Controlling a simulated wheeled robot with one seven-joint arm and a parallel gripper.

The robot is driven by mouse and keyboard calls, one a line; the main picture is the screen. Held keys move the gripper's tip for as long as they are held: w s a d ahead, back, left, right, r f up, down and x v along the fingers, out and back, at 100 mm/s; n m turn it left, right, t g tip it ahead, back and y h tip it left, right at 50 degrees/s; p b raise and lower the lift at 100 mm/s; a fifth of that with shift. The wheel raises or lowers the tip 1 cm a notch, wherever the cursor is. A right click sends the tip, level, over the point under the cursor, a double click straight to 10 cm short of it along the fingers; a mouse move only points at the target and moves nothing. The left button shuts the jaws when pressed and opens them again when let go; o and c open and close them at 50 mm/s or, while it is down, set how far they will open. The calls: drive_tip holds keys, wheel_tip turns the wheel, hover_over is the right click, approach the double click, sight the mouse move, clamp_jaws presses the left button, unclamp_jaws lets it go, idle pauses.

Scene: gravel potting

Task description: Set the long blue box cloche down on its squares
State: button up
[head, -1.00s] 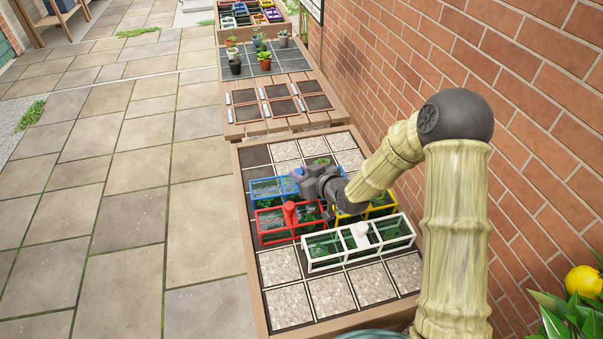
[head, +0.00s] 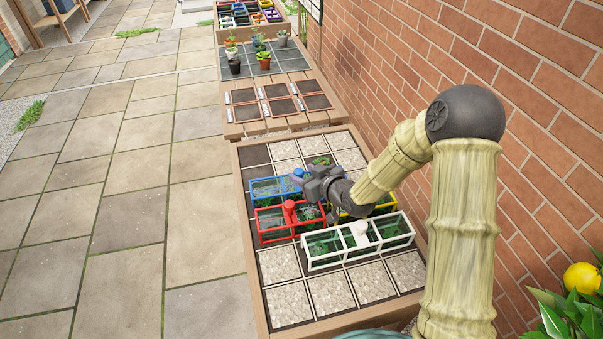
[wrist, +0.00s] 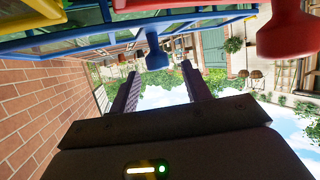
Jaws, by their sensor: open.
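The long blue box cloche (head: 266,187) stands on the bed at its left side, behind the red cloche, with green plants showing through it. Its right part is hidden by my gripper (head: 302,182). Its blue knob (head: 297,174) shows beside the fingers. In the wrist view the blue frame (wrist: 90,40) runs along the top, and the knob (wrist: 155,52) lies just beyond the two spread purple fingers, apart from them. My gripper (wrist: 160,80) is open and empty. I cannot see every lower edge of the cloche.
The red cloche (head: 273,237) stands directly in front, close to my gripper. The white cloche (head: 330,263) is nearer, and the yellow cloche (head: 384,208) is to the right, partly hidden. Gravel squares (head: 285,150) lie behind. A brick wall (head: 400,90) borders the right side.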

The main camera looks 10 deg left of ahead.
drive_tip(key=v, duration=1)
drive_tip(key=shift+d, duration=0.15)
drive_tip(key=s+d+m+h, duration=0.1)
drive_tip(key=d+h, duration=0.1)
drive_tip(key=d, duration=0.2)
drive_tip(key=s+d+m+g+h, duration=0.1)
drive_tip(key=s+d+m+h, duration=0.1)
drive_tip(key=d, duration=0.3)
drive_tip(key=s+d+m+g+h, duration=0.1)
drive_tip(key=d+h, duration=0.2)
drive_tip(key=d, duration=0.1)
drive_tip(key=shift+s+d+f+h, duration=0.15)
drive_tip(key=shift+f+h, duration=0.05)
drive_tip(key=shift+h, duration=0.2)
drive_tip(key=s+d+r+m+g+h, duration=0.1)
drive_tip(key=s+d+m+g, duration=0.1)
drive_tip(key=s, duration=0.3)
drive_tip(key=s+d+r+m+g+h, duration=0.1)
drive_tip(key=s+d+m+g, duration=0.1)
drive_tip(key=s, duration=0.4)
drive_tip(key=shift+s+d+r+m, duration=0.2)
drive_tip(key=shift+d+r+m, duration=0.15)
drive_tip(key=shift+d+m, duration=0.6)
